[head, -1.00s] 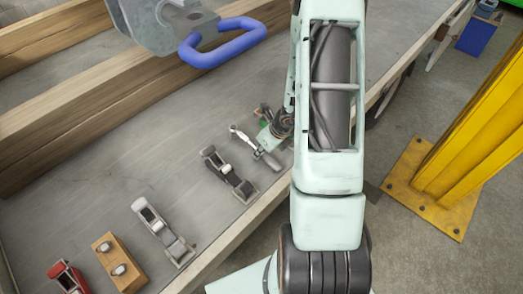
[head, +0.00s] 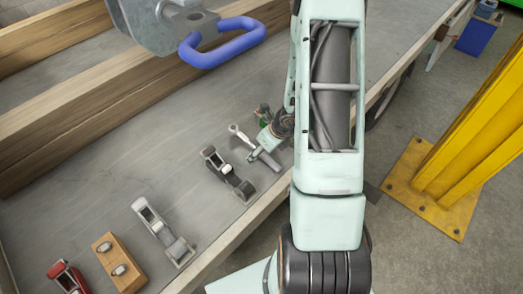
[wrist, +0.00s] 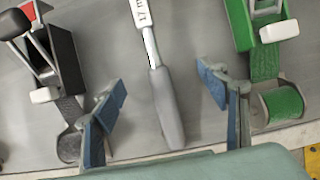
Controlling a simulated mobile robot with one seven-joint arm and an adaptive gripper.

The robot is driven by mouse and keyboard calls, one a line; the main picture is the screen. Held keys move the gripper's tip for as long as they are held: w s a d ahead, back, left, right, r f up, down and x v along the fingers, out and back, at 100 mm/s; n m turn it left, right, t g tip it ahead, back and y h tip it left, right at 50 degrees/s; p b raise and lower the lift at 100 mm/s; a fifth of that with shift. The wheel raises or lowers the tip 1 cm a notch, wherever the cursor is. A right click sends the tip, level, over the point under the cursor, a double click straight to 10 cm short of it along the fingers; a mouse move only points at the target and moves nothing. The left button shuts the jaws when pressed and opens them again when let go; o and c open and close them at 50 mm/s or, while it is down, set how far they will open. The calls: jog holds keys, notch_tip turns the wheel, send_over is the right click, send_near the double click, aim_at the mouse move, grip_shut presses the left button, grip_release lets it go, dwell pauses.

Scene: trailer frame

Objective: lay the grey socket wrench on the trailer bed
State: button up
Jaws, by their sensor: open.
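The grey socket wrench (head: 237,132) lies on the grey trailer bed (head: 95,175) near its front edge. In the wrist view the wrench (wrist: 165,100) has a pale marked shaft and a thick grey handle pointing toward me. My gripper (wrist: 155,95) is open, with one blue-padded finger on each side of the handle and a gap on both sides. In the head view my gripper (head: 257,152) is low over the wrench and hides part of it. The far end of the wrench is cut off by the top of the wrist view.
A black ratchet strap (head: 228,174) lies left of the wrench and a green one (wrist: 262,60) right of it. A yellow post (head: 455,150) stands off the bed.

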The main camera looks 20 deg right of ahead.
jog(key=o, duration=0.4)
jog(key=v, duration=1.2)
